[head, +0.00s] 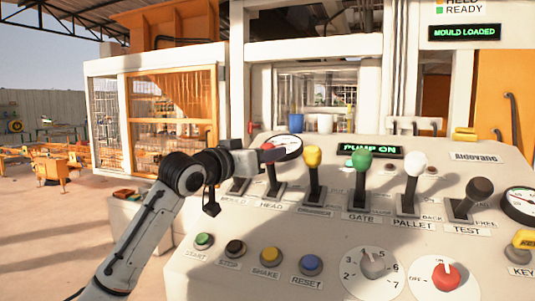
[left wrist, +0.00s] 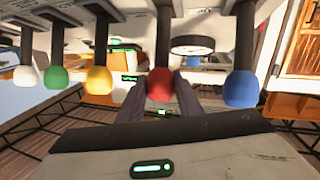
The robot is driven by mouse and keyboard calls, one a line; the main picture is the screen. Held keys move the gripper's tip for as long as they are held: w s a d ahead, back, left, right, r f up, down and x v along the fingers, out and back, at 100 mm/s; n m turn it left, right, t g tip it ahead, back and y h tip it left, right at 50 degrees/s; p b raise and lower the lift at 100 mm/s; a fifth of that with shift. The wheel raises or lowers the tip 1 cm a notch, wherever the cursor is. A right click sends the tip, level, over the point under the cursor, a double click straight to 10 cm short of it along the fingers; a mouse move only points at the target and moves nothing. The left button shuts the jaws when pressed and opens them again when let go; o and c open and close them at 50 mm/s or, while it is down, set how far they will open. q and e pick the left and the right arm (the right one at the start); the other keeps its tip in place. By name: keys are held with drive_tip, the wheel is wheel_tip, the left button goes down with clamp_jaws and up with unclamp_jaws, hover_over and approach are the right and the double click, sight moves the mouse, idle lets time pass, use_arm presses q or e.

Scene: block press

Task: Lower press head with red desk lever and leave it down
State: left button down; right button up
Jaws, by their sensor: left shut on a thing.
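The red desk lever (head: 272,180) stands in its slot behind the HEAD label on the control desk (head: 225,268). My left gripper (head: 270,154) is at its top and mostly covers the knob in the head view. In the left wrist view the red knob (left wrist: 159,82) sits between the two fingers of the left gripper (left wrist: 160,92), which are shut on it. I cannot make out the press head itself. My right gripper is not in view.
A blue-knobbed lever (left wrist: 240,89) stands beside the red one. Yellow (head: 313,156), green (head: 362,160), white (head: 414,163) and dark (head: 479,189) levers stand to the right. Buttons (head: 265,257) and rotary knobs (head: 373,263) line the desk front. A display (head: 464,32) reads MOULD LOADED.

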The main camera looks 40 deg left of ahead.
use_arm(q)
drive_tip(key=shift+f+b, duration=0.2)
drive_tip(key=shift+b, duration=0.15)
drive_tip(key=s+f+t+b, duration=0.1)
drive_tip(key=b, duration=0.2)
drive_tip(key=s+f+m+t+b, duration=0.1)
drive_tip(key=s+t+b, duration=0.1)
drive_tip(key=b, duration=0.2)
drive_tip(key=s+d+f+t+b, duration=0.1)
drive_tip(key=b, duration=0.2)
drive_tip(key=shift+s+d, duration=0.1)
drive_tip(key=shift+s, duration=0.05)
drive_tip(key=shift+h, duration=0.4)
drive_tip(key=c, duration=1.3)
unclamp_jaws()
drive_tip(key=shift+s, duration=0.1)
drive_tip(key=b+v, duration=0.3)
drive_tip(key=v, duration=0.7)
drive_tip(key=shift+f, duration=0.2)
